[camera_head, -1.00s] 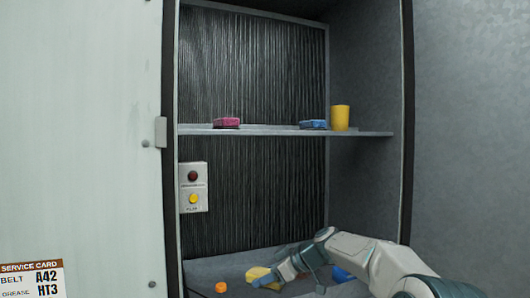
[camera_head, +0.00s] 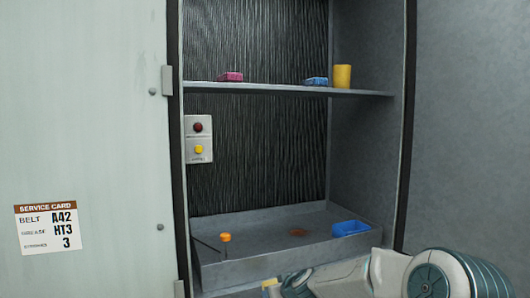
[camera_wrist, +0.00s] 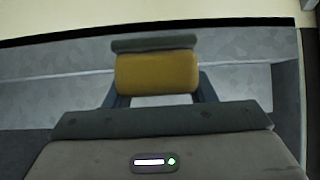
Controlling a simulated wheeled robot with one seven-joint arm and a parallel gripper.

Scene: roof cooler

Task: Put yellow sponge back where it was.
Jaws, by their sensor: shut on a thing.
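The yellow sponge (camera_wrist: 157,73) sits between the two fingers of my gripper (camera_wrist: 158,82) in the wrist view. My gripper is shut on it. In the head view only a small yellow part of the sponge (camera_head: 269,283) shows at the bottom, in front of the cabinet's lower tray (camera_head: 222,270). The rest is hidden by my arm or cut off by the picture edge. A rusty brown patch (camera_head: 299,233) lies bare on the tray floor.
A blue open box (camera_head: 350,228) stands at the tray's right. An orange knob (camera_head: 225,238) rises at its front left. The shelf (camera_head: 280,88) holds a pink sponge (camera_head: 231,76), a blue sponge (camera_head: 317,81) and a yellow cup (camera_head: 342,76). A switch box (camera_head: 198,138) hangs at left.

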